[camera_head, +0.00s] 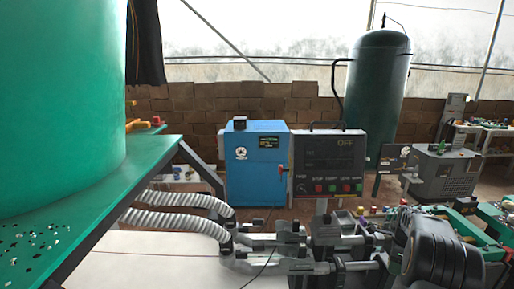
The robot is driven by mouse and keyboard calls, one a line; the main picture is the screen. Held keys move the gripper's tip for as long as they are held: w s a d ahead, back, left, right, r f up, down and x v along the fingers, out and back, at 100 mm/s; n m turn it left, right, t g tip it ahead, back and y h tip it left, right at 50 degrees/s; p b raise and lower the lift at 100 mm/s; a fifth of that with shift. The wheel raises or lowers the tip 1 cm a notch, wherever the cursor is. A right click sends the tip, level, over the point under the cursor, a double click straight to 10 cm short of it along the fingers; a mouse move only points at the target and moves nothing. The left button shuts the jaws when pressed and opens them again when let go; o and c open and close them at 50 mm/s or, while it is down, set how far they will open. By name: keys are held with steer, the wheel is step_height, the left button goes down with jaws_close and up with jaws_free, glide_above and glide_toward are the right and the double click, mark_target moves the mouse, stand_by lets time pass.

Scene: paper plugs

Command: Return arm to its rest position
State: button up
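A dark grey rounded body fills the lower right corner and looks like part of my arm, though I cannot be sure. My gripper does not show in this view, so its opening and anything in it are hidden from me.
A green drum (60,100) stands on a green table (100,200) with scattered flecks at left. Two ribbed hoses (185,225) run to a grey machine (335,240). Behind are a blue box (255,170), a control panel reading OFF (328,165) and a green tank (378,90).

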steer(key=s+a+r+n+t+b, duration=0.1)
steer(key=s+a+r+n, duration=0.3)
steer(key=s+a+n, duration=0.3)
steer(key=s+a+r+n+t+b, duration=0.1)
steer(key=s+a+r+n+t, duration=0.1)
steer(key=s+a+n, duration=0.5)
steer(key=s+a+r+n+t+b, duration=0.1)
steer(key=s+a+r+n, duration=0.4)
steer(key=a+n, duration=0.6)
steer(key=s+a+t, duration=0.1)
steer(key=s+a, duration=0.1)
steer(key=a, duration=0.3)
steer(key=shift+r, duration=0.35)
